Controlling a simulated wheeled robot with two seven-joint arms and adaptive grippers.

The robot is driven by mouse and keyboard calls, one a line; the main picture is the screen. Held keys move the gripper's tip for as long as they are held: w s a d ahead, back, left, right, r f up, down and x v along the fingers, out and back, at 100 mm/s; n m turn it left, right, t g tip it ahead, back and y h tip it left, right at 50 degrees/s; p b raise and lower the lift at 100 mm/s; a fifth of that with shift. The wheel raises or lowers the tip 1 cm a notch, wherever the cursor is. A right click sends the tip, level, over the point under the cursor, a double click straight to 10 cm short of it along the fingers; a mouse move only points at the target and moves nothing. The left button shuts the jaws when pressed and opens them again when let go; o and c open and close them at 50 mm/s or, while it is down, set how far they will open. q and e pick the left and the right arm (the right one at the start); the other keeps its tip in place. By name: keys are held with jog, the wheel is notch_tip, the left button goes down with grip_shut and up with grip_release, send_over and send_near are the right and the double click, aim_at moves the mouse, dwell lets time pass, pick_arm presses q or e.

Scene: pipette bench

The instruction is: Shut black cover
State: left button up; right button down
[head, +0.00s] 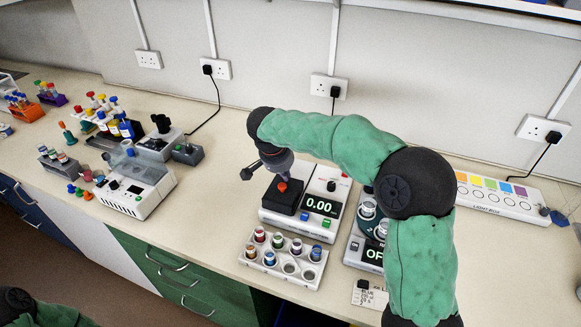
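A white device with a display reading 0.00 (320,205) stands at the centre of the bench. A black cover-like block (286,202) sits on its left part, with an orange-red spot on top. I cannot tell whether this block is hinged or fully down. My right gripper (265,177) is above the block's back left side, pointing down. One dark finger is spread out to the left; the other is partly hidden against the block. It looks open and empty. I cannot tell whether it touches the block. My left arm shows only at the bottom left corner; its gripper is out of view.
A white rack of capped vials (284,262) stands in front of the device. A second device (356,246) is partly behind my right arm. A white machine (136,184) and vial racks crowd the left. A colour-square panel (497,197) lies at the right.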

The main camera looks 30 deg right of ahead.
aim_at(277, 196)
jog(key=shift+s+a, duration=0.2)
jog(key=shift+r, duration=0.15)
jog(key=v, duration=1.1)
jog(key=shift+a+r, duration=0.15)
jog(key=shift+r, duration=0.25)
